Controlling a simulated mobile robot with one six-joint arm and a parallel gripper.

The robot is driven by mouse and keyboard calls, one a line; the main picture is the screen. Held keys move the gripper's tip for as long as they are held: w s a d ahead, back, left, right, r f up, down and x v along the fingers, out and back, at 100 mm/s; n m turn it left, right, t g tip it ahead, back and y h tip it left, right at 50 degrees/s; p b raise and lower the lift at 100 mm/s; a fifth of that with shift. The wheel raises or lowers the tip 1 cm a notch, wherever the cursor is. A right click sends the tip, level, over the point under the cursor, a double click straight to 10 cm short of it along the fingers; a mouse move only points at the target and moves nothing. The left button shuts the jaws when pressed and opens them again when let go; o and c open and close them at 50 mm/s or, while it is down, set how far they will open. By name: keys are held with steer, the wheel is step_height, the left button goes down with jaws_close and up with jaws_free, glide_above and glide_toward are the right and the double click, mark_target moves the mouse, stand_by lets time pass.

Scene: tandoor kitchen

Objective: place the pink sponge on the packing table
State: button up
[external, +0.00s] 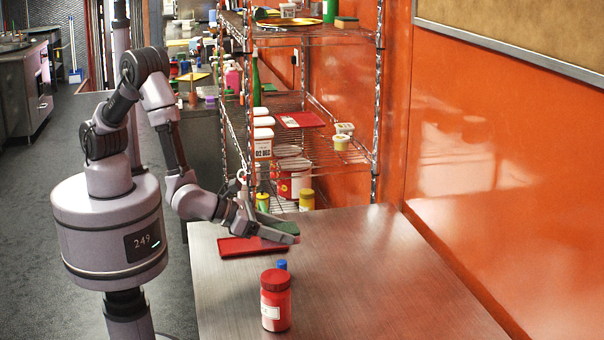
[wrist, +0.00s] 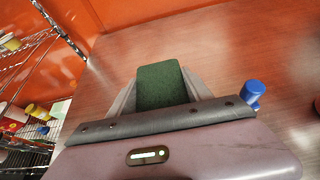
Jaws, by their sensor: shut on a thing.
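My gripper (external: 284,234) is shut on a flat block with a green face, like the scouring side of a sponge (wrist: 162,84). It lies between the two fingers in the wrist view, and its green top also shows in the external view (external: 273,232). The table is a bare, brushed metal top, which also fills most of the wrist view (wrist: 235,50). The gap between the block and the table is hard to judge.
A red tray (external: 236,248) lies on the table below my gripper. A red-lidded jar (external: 276,305) and a blue-capped item (external: 282,265) stand nearer the camera. A wire shelf (external: 330,158) with tubs stands behind. The table's right side is clear.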

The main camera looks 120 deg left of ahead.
steer(key=b, duration=0.3)
glide_above(339, 271)
steer(key=shift+f, duration=0.8)
step_height(339, 271, down, 4)
steer(key=shift+r+b, duration=0.15)
steer(key=shift+b, duration=0.6)
steer(key=shift+r, duration=0.15)
steer(key=o, duration=1.3)
steer(key=shift+f, duration=0.2)
